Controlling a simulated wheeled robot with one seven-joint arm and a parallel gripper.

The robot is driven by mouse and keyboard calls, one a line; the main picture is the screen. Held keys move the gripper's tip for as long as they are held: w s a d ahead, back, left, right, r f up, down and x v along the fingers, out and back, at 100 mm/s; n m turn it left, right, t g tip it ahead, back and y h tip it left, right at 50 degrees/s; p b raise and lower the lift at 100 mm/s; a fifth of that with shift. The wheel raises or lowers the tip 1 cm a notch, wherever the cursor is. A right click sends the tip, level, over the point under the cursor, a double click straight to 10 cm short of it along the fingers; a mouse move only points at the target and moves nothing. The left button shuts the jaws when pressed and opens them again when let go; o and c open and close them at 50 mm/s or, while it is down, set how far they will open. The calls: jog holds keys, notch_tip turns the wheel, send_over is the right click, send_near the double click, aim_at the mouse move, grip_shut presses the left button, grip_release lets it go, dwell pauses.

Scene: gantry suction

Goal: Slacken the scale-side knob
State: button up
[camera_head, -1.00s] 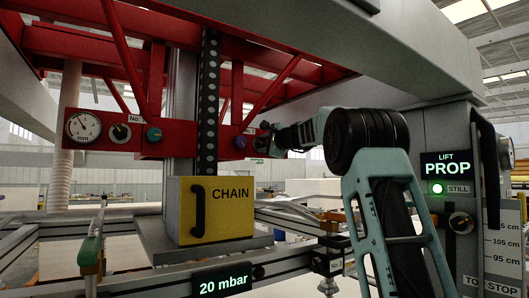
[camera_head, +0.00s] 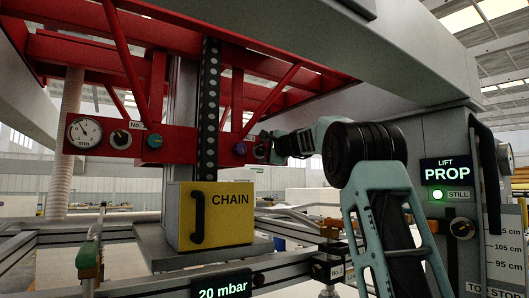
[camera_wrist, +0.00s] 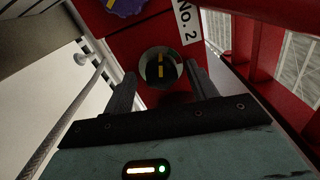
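My gripper (camera_wrist: 161,72) is open in the wrist view, one finger on each side of a black knob with a yellow mark (camera_wrist: 160,65) on a round silver plate. Its fingers look apart from the knob; exact depth is unclear. A "No. 2" label and a purple knob (camera_wrist: 124,4) are beside it. In the head view my gripper (camera_head: 269,149) is at the red beam's right end, by the purple knob (camera_head: 239,149). Another black knob with a yellow mark (camera_head: 121,139) sits beside the mm dial (camera_head: 84,132). A similar knob (camera_head: 462,229) is on the lift column beside the cm scale (camera_head: 507,247).
A teal knob (camera_head: 154,142) is on the red beam (camera_head: 190,147). The lift sign (camera_head: 446,171) reads PROP, with STILL lit green.

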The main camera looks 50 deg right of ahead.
jog(key=shift+s, duration=0.1)
jog(key=b+v, duration=0.6)
jog(key=v, duration=1.1)
jog(key=shift+a+b, duration=0.15)
jog(key=shift+b, duration=0.15)
